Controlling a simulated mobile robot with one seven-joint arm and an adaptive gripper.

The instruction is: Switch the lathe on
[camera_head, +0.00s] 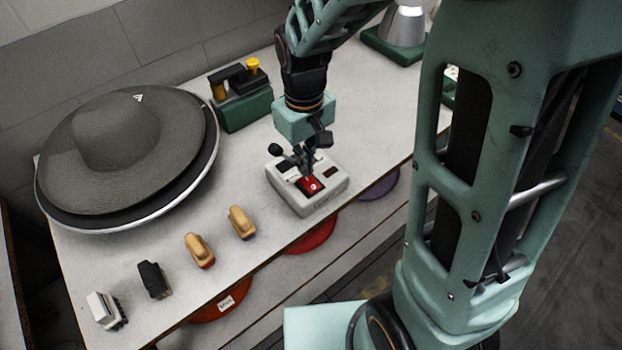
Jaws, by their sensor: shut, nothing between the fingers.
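A white control box (322,204) sits near the front edge of the light table, with a red rocker switch (313,185) and dark parts on its top. My gripper (303,171) is shut and empty, pointing down over the box with its fingertips at or just above the red switch. I cannot tell whether they touch. The gripper hides part of the box top. A round grey hat form (125,130) with a wide brim lies on a dark disc with a pale rim at the left; I cannot tell if this is the lathe.
A green device (242,105) with a yellow knob stands behind. A metal cone on a green base (402,35) is at the back. Coloured discs lie on a lower shelf.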

